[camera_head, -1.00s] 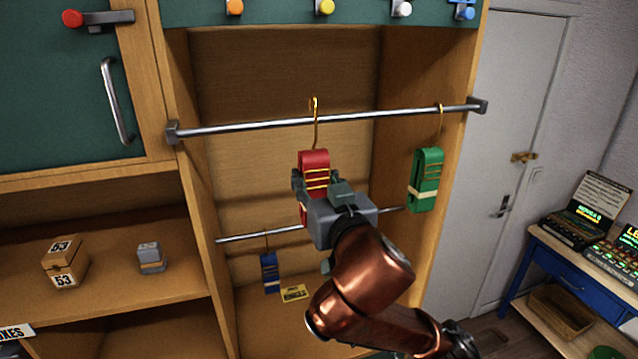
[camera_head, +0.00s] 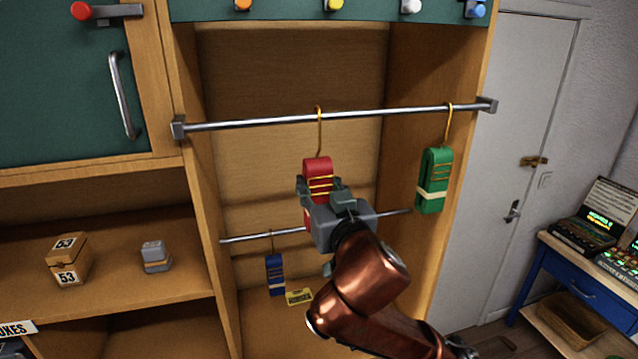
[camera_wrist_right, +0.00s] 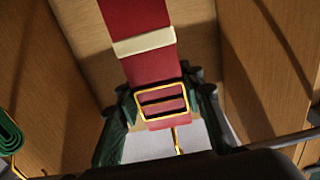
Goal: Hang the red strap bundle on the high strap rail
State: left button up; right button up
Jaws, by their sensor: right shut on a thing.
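The red strap bundle (camera_head: 317,166), with yellow bands and a brass hook, hangs upright below the high strap rail (camera_head: 250,122). The top of its hook is at the rail and looks to be over it, though exact contact is too small to tell. My right gripper (camera_head: 320,196) is shut on the bundle and hides its lower part. In the right wrist view the red strap bundle (camera_wrist_right: 140,22), with a cream band and a gold buckle, lies between the fingers of the right gripper (camera_wrist_right: 163,104). My left gripper is not in view.
A green strap bundle (camera_head: 434,178) hangs on the high rail at the right. A blue bundle (camera_head: 274,272) hangs on the lower rail (camera_head: 250,238), near a yellow card (camera_head: 299,297). The high rail left of the red bundle is free. Wooden cabinet walls stand at both sides.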

jog(key=o, duration=1.4)
